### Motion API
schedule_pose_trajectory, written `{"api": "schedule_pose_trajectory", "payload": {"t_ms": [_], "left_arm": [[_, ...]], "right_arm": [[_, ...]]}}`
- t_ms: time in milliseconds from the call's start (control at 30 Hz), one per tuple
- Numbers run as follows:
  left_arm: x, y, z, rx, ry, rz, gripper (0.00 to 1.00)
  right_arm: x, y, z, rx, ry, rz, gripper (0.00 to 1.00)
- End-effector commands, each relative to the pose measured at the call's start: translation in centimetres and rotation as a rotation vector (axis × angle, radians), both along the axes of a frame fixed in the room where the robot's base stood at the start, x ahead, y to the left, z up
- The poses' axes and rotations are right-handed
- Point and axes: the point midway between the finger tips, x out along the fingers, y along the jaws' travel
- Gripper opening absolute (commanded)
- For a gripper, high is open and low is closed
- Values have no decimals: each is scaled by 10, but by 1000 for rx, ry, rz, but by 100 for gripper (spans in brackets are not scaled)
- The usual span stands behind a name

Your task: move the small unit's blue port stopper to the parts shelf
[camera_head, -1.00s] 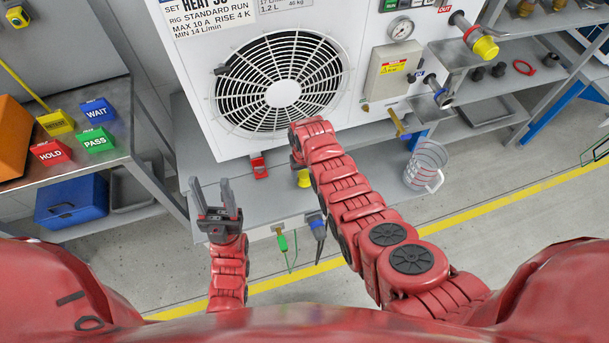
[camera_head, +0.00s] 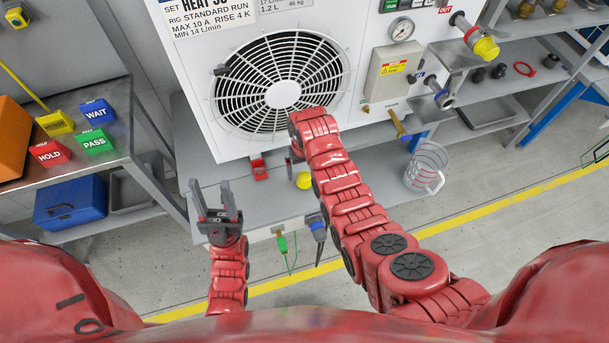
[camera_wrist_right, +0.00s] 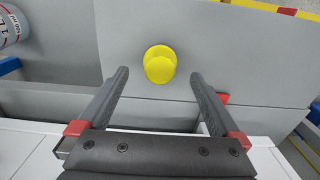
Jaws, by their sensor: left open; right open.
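A yellow stopper (camera_head: 303,181) with a round knob sits on the grey bench (camera_head: 262,205) below the white unit's fan. In the right wrist view the same yellow stopper (camera_wrist_right: 160,64) lies between and just beyond the tips of my open, empty right gripper (camera_wrist_right: 159,74). In the head view the right gripper's fingers are mostly hidden behind its arm. My left gripper (camera_head: 211,187) is open and empty over the bench's left part. The white unit's upper port carries a yellow cap (camera_head: 485,47); its lower port (camera_head: 444,99) looks open. I cannot pick out a blue stopper.
A clear measuring jug (camera_head: 425,167) stands on the right of the bench. A red item (camera_head: 259,168) lies near the unit's foot. Green (camera_head: 282,242) and blue (camera_head: 318,228) leads hang at the front edge. Coloured blocks (camera_head: 97,140) stand on the left table. Black caps (camera_head: 498,70) lie on the right shelf.

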Motion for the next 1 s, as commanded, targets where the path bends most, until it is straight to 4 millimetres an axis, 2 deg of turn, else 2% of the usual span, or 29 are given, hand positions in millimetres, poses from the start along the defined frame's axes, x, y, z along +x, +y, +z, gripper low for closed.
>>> {"api": "schedule_pose_trajectory", "payload": {"t_ms": [167, 300, 333, 400, 500, 700, 1000], "left_arm": [[0, 0, -10, 0, 0, 0, 50], [0, 0, -7, 0, -1, 0, 50], [0, 0, -2, 0, 0, 0, 50], [0, 0, 22, 0, -1, 0, 50], [0, 0, 36, 0, -1, 0, 50], [0, 0, 50, 0, 0, 0, 50], [0, 0, 50, 0, 0, 0, 50]], "right_arm": [[1, 0, 32, 2, -6, -1, 100], [1, 0, 72, 3, -9, -1, 100], [0, 0, 82, 2, -5, -1, 100], [-1, -1, 101, 0, 1, -1, 100], [-1, -1, 115, -1, 2, -1, 100], [-1, -1, 129, -1, 2, -1, 100], [-1, -1, 129, -1, 2, -1, 100]]}}
